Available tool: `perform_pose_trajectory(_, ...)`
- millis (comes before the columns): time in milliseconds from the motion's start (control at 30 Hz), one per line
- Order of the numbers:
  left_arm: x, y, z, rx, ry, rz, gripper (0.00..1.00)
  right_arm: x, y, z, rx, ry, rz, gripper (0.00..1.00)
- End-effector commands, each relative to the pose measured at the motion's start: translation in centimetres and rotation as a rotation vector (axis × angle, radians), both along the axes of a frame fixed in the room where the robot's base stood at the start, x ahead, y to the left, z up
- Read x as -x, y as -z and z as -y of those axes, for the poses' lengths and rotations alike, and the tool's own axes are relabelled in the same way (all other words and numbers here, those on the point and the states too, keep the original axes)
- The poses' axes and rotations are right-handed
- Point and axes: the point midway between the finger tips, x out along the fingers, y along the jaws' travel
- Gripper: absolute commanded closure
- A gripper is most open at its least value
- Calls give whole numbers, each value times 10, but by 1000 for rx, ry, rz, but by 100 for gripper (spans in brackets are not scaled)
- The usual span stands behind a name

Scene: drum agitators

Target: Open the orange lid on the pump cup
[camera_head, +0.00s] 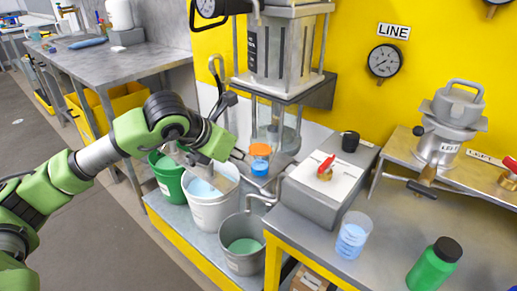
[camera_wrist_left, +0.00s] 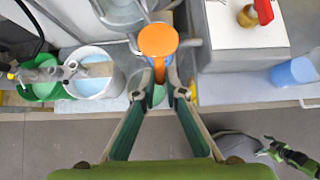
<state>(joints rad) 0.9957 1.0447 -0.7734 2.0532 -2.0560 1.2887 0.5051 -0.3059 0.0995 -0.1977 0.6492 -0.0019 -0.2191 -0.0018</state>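The orange lid (camera_head: 260,150) is on top of the small pump cup, whose blue lower part (camera_head: 260,168) shows below it, beneath the clear pump cylinder. In the left wrist view the lid (camera_wrist_left: 158,40) is a round disc with an orange tab pointing toward my gripper. My left gripper (camera_head: 236,154) is just left of the lid in the head view. In its wrist view my left gripper (camera_wrist_left: 162,88) is open, fingers on either side of the tab; contact cannot be told. A green arm, probably my right, shows small at lower right there; its fingers are unclear.
A white bucket (camera_head: 208,214) and a green bucket (camera_head: 168,181) stand below my left wrist, with a grey bucket (camera_head: 243,262) in front. A grey box with a red-handled valve (camera_head: 326,167) stands right of the lid. A green bottle (camera_head: 433,265) is farther right.

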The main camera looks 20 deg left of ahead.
Motion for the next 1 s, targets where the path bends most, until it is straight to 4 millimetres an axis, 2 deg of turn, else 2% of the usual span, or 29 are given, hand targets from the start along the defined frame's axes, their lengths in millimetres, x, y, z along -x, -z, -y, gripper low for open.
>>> perform_pose_trajectory(100,-3,-13,-1,-2,-5,5,92,4,-4,-7,-6,-4,-13,51)
perform_pose_trajectory(467,-4,-17,-1,-1,-4,5,92,5,-5,-11,-11,1,-14,51)
perform_pose_trajectory(800,-16,-46,4,1,-4,6,92,8,-22,-18,-17,5,-21,51)
perform_pose_trajectory(1000,-19,-48,5,-1,-3,5,92,8,-23,-17,-17,7,-22,51)
